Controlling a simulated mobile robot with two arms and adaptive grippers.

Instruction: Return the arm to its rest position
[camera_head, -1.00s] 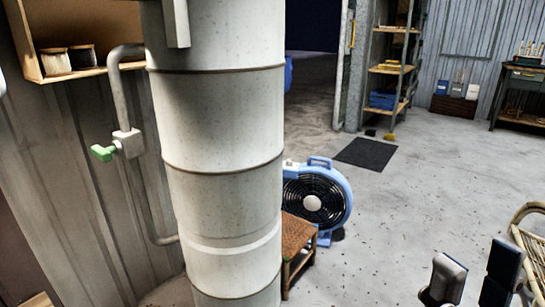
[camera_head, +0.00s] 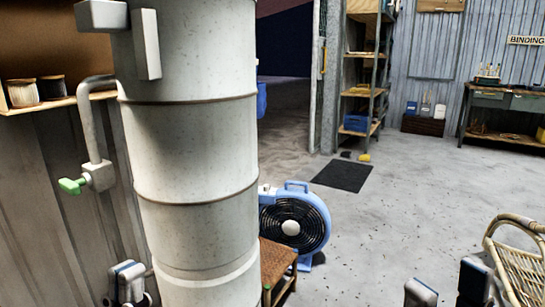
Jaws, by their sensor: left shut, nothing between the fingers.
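My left gripper (camera_head: 127,272) shows at the bottom left, in front of the wall and beside the left side of the big grey cylinder (camera_head: 190,150). Its fingers are together with nothing between them. My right gripper (camera_head: 447,287) shows at the bottom right. Its two dark and grey fingers stand apart with bare floor between them, and its lower part is cut off by the picture edge.
A grey pipe with a green-handled valve (camera_head: 72,186) runs beside the cylinder. A shelf with spools (camera_head: 36,90) hangs at the left. A blue fan (camera_head: 294,225) and woven stool (camera_head: 278,262) stand right of the cylinder. A rattan chair (camera_head: 520,262) is at the right.

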